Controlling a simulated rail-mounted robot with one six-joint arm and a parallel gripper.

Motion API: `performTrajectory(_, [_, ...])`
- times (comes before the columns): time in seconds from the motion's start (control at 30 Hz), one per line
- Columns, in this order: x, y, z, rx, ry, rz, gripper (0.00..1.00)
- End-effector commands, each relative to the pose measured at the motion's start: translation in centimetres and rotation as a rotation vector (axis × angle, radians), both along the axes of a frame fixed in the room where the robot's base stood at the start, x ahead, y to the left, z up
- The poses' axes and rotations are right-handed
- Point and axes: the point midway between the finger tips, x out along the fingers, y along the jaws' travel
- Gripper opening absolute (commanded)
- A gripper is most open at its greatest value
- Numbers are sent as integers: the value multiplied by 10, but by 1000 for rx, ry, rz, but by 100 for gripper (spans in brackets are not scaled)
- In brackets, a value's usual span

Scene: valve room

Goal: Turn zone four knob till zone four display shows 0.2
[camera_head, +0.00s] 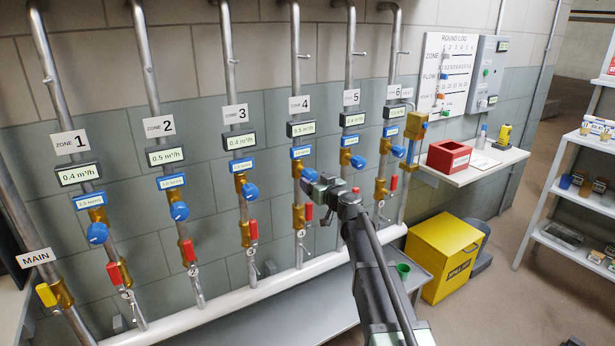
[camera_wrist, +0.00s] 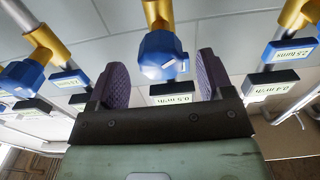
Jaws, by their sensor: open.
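The zone four knob (camera_head: 309,174) is blue and sits on a brass valve of the pipe under the "ZONE 4" sign (camera_head: 301,104). The zone four display (camera_head: 301,128) reads 0.5 m³/h. My gripper (camera_head: 316,187) is at this knob and hides part of it in the head view. In the wrist view the picture is upside down; my gripper (camera_wrist: 162,72) is open, with one dark pad on each side of the blue knob (camera_wrist: 163,55). There are gaps between knob and pads. The display (camera_wrist: 172,98) shows partly behind the gripper's body.
Neighbouring pipes carry similar knobs, such as zone three (camera_head: 250,191) and zone five (camera_head: 358,161). Red-handled valves (camera_head: 308,212) hang below. A shelf with a red box (camera_head: 449,157) and a yellow bin (camera_head: 443,258) stand right.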

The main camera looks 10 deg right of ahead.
Motion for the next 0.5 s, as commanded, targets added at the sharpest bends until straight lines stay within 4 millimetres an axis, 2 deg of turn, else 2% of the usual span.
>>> performTrajectory(0.03, [16,5,0,0,0,2,74])
performTrajectory(0.2, [43,16,0,0,0,1,74])
performTrajectory(0.47, [46,18,0,0,0,0,74])
performTrajectory(0.5, [46,18,0,0,0,0,71])
